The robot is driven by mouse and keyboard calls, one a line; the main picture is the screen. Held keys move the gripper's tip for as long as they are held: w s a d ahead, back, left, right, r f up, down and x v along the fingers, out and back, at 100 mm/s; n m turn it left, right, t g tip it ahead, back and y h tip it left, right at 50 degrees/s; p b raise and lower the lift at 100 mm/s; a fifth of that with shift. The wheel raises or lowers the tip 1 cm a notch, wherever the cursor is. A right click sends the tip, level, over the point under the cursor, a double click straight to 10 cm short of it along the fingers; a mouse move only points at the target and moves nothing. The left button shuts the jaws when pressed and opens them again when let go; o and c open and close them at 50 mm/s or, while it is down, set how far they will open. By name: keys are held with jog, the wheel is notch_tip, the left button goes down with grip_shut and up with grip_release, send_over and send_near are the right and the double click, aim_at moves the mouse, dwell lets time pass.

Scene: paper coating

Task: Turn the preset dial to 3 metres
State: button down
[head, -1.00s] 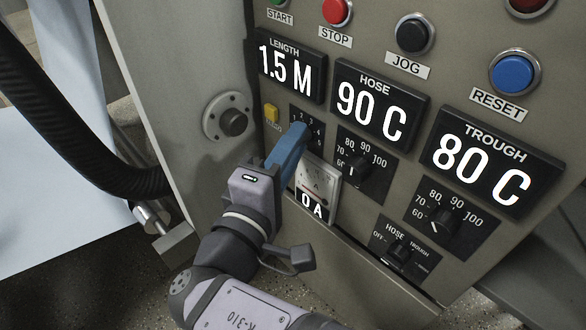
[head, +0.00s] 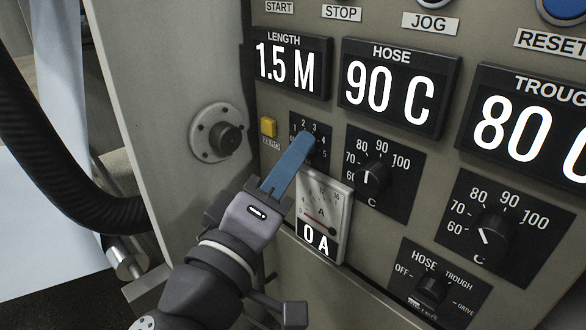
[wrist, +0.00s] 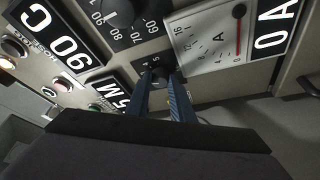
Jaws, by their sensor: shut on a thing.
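The preset dial (head: 317,134) sits on a black plate numbered 1 to 5, below the LENGTH display (head: 291,66), which reads 1.5 M. My gripper (head: 305,145) has its blue fingers at this dial and is shut on its knob. The fingers cover most of the knob in the head view, so its pointer cannot be read. In the wrist view the two fingers (wrist: 160,84) reach to the dark knob (wrist: 160,74), one on each side.
A yellow ZERO button (head: 268,127) is just left of the dial. The ammeter (head: 322,205), reading 0 A, is close below. The HOSE dial (head: 372,174) is to the right. A round flange with a knob (head: 228,138) stands out on the left side panel.

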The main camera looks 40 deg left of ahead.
dwell(0.3)
jog(key=c, duration=1.5)
grip_release()
jog(key=shift+c, duration=0.2)
jog(key=shift+r+n+p, duration=0.2)
jog(key=shift+n+p, duration=0.2)
jog(key=shift+p, duration=0.7)
